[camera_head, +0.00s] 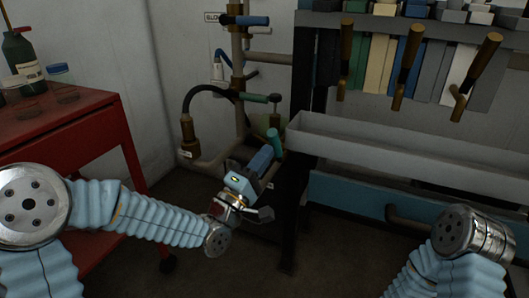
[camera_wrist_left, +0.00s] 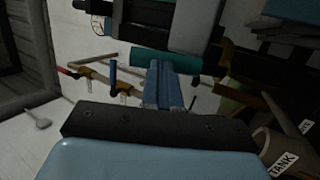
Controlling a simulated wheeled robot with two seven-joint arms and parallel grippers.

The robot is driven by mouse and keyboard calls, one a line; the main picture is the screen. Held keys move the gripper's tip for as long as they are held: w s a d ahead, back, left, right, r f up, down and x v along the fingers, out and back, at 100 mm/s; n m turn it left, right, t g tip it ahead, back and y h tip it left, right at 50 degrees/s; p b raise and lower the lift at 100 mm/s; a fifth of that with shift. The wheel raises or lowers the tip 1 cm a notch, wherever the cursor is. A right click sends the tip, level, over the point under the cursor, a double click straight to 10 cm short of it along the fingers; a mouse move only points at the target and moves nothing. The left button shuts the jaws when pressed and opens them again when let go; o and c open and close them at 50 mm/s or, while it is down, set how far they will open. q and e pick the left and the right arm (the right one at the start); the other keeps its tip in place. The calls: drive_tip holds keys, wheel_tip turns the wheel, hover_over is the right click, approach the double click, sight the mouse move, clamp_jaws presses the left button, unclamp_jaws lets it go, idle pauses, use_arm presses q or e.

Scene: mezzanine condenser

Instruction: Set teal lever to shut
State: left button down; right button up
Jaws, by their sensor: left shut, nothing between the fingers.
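The teal lever (camera_head: 274,140) has a round teal grip and shows just past the tips of my left gripper in the head view. In the left wrist view the teal lever (camera_wrist_left: 165,62) lies crosswise just beyond the fingertips. My left gripper (camera_head: 266,153) has its blue fingers shut together with nothing between them. The fingers also show in the left wrist view (camera_wrist_left: 163,85). I cannot tell whether they touch the lever. The lever's pivot is hidden. My right arm shows at the lower right of the head view, but its gripper does not.
A dark green handle (camera_head: 255,98) and a blue handle (camera_head: 252,20) sit on the pipework behind. A black hose (camera_head: 205,90) curves beside it. A red cart (camera_head: 75,125) stands left. A grey trough (camera_head: 390,145) and a dark post (camera_head: 292,205) are close on the right.

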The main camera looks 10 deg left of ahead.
sight(271, 139)
use_arm(q)
drive_tip(key=shift+w+d, duration=0.1)
drive_tip(key=shift+w, duration=0.05)
drive_tip(key=shift+r, duration=0.15)
drive_tip(key=w+r+g+p, duration=0.1)
drive_tip(key=p, duration=0.1)
drive_tip(key=w+r+g+y+p, duration=0.1)
drive_tip(key=p, duration=0.1)
drive_tip(key=shift+d+r+n, duration=0.15)
drive_tip(key=shift+d+n, duration=0.15)
drive_tip(key=shift+n, duration=0.1)
drive_tip(key=shift+w+d+b, duration=0.25)
drive_tip(key=shift+w+b, duration=0.5)
drive_tip(key=shift+b, duration=0.35)
drive_tip(key=shift+w+r, duration=0.1)
drive_tip(key=shift+r, duration=0.1)
drive_tip(key=shift+r+y, duration=0.2)
drive_tip(key=shift+y, duration=0.2)
